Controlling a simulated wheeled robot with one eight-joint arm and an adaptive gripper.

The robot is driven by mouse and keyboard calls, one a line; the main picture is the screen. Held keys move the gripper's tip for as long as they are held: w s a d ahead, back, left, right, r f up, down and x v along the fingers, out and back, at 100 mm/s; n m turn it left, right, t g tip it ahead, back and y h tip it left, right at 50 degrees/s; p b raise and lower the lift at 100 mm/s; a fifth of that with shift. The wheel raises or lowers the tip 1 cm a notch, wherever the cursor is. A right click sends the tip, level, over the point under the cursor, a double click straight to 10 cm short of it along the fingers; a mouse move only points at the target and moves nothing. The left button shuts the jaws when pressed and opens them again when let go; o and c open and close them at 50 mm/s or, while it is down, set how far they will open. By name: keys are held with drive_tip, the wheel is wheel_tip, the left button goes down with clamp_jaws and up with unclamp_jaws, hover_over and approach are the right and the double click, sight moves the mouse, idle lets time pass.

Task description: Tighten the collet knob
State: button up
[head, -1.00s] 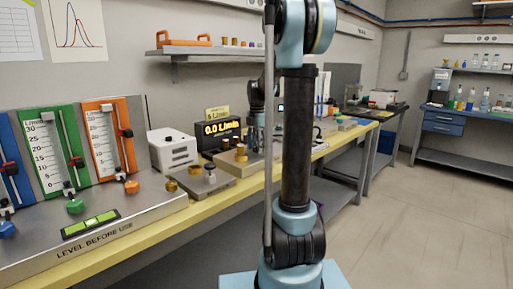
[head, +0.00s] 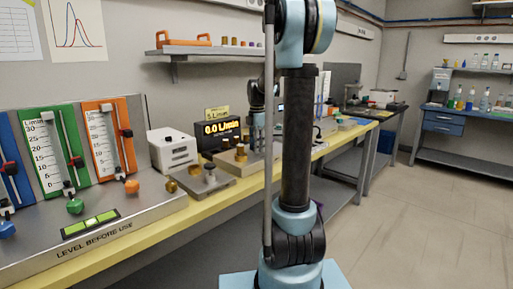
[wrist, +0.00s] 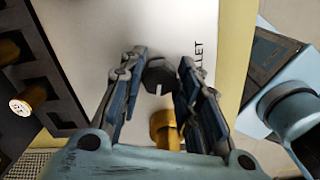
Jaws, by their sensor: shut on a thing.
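The collet knob (wrist: 158,74) is a dark, faceted knob with a notch in its edge, at the middle of the wrist view. It stands on a pale plate (wrist: 178,25) with lettering that ends in "LLET". My gripper (wrist: 160,68) is shut on the knob, one finger on either side. A brass cylindrical part (wrist: 165,128) shows below the knob, between the fingers.
A black rack with brass pieces (wrist: 30,98) lies left of my gripper. In the head view, a yellow-edged bench (head: 205,209) holds a white box (head: 172,149), a display reading 0.0 L/min (head: 221,128) and a grey plate with brass parts (head: 215,188). Open floor lies to the right.

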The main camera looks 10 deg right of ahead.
drive_tip(key=m, duration=1.2)
drive_tip(key=shift+m, duration=0.3)
drive_tip(key=m, duration=0.3)
drive_tip(key=shift+m, duration=0.4)
drive_tip(key=m, duration=0.4)
drive_tip(key=shift+a, duration=0.1)
drive_tip(key=m, duration=0.4)
drive_tip(key=shift+s, duration=0.1)
drive_tip(key=m, duration=0.4)
drive_tip(key=shift+a, duration=0.15)
drive_tip(key=shift+a+m, duration=0.1)
drive_tip(key=shift+m, duration=2)
